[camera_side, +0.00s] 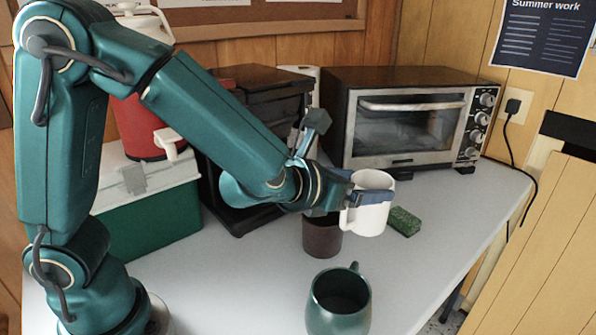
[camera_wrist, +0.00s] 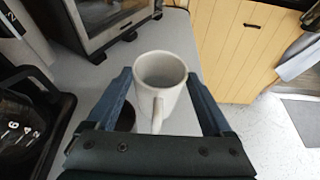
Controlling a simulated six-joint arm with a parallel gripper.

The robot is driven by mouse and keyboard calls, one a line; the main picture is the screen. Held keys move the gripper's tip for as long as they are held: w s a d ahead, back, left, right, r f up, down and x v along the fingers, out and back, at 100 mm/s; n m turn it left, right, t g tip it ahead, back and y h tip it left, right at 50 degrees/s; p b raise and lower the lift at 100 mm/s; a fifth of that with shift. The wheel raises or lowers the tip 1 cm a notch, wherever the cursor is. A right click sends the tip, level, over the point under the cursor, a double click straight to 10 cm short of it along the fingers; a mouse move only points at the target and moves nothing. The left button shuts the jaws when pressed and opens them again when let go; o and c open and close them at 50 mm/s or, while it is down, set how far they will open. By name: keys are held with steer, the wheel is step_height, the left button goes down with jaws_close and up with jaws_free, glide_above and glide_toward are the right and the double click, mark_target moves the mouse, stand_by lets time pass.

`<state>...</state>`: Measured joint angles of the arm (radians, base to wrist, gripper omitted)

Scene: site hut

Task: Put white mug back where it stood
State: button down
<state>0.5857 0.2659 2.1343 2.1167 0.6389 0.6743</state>
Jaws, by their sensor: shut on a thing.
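The white mug (camera_side: 369,208) is upright and held above the table by my gripper (camera_side: 371,194), whose blue fingers are shut around its body. In the side view its handle is at the lower left. In the wrist view the mug (camera_wrist: 161,75) sits between the two fingers (camera_wrist: 163,95), with its open top showing and its handle toward my wrist. In the side view a dark brown cup (camera_side: 321,238) stands on the table just left of and below the mug, partly hidden by my gripper.
A green mug (camera_side: 338,305) stands at the front. A green sponge (camera_side: 404,221) lies right of the white mug. A toaster oven (camera_side: 405,120) and a black coffee machine (camera_side: 262,125) stand behind. A green cooler (camera_side: 150,215) is at left. The grey table (camera_side: 440,215) is clear at right.

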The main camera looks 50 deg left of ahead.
steer(key=d+f, duration=0.7)
steer(key=f, duration=0.1)
steer(key=shift+w+d+f, duration=0.15)
steer(key=shift+w+f, duration=0.05)
steer(key=shift+w, duration=0.25)
steer(key=shift+f, duration=0.1)
jaws_free()
steer(key=shift+f, duration=0.1)
